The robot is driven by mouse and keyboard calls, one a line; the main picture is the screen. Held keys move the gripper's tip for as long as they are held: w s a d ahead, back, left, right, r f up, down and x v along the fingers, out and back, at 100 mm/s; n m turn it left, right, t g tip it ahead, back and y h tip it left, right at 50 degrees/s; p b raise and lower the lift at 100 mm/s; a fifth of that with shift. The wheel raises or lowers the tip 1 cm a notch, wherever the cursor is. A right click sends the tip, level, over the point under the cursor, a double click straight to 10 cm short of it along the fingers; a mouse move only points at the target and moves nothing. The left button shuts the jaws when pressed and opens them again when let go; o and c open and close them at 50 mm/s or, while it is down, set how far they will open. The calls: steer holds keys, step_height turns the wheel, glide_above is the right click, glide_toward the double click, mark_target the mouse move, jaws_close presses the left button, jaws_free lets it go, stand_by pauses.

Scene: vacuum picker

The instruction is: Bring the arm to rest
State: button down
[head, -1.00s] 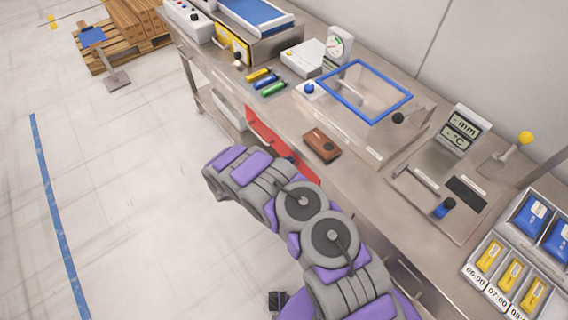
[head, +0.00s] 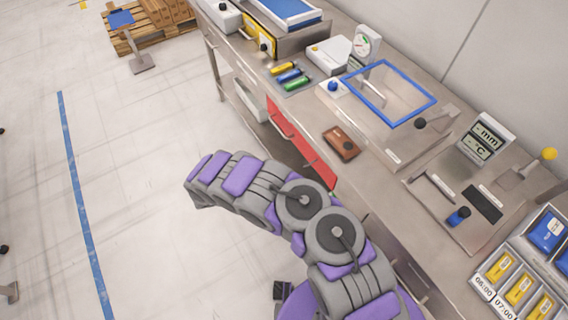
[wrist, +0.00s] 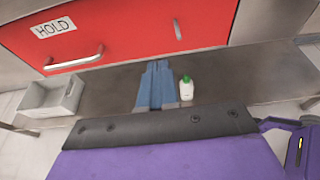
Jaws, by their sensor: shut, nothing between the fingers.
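My arm (head: 295,215) reaches from the bottom of the head view up and left, bent, in front of the bench. My gripper (wrist: 158,66) shows in the wrist view as two blue-grey fingers side by side, shut and empty. It points toward the space below a red drawer front (wrist: 130,28) marked HOLD. In the head view the fingers are not clearly seen at the arm's far end.
The steel bench (head: 385,190) runs along the right, with a brown block (head: 341,143) and a blue-framed clear box (head: 390,92) on it. A grey bin (wrist: 52,97) and a green-capped bottle (wrist: 186,89) sit below the drawer. Open floor (head: 140,230) lies left.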

steer(key=w+d+r+m+g+h, duration=0.15)
steer(key=d+r+m+g, duration=0.45)
steer(key=d+r, duration=0.8)
steer(key=s+d+r+m+g+y, duration=0.1)
steer(key=s+d+r+m+g, duration=0.1)
steer(key=s+d+r+m, duration=0.4)
steer(key=s+d+r+m+g+y, duration=0.1)
steer(key=s+d+r+m+g, duration=0.15)
steer(key=r, duration=0.55)
steer(key=s+d+r+m+g+y, duration=0.1)
steer(key=s+d+r+m+y, duration=0.15)
steer(key=s, duration=0.45)
steer(key=s+d+r+m+g+y, duration=0.1)
steer(key=s+d+r+m+y, duration=0.2)
steer(key=s, duration=0.4)
steer(key=s+a+r+m+t+y, duration=0.1)
steer(key=s+a+m+y, duration=0.1)
steer(key=s, duration=0.6)
steer(key=s+a+r+m+t+y, duration=0.1)
steer(key=s+a+m+y, duration=0.2)
steer(key=s+a, duration=0.3)
steer(key=shift+s+r+y, duration=0.35)
steer(key=shift+s+y, duration=0.05)
steer(key=shift+s, duration=0.45)
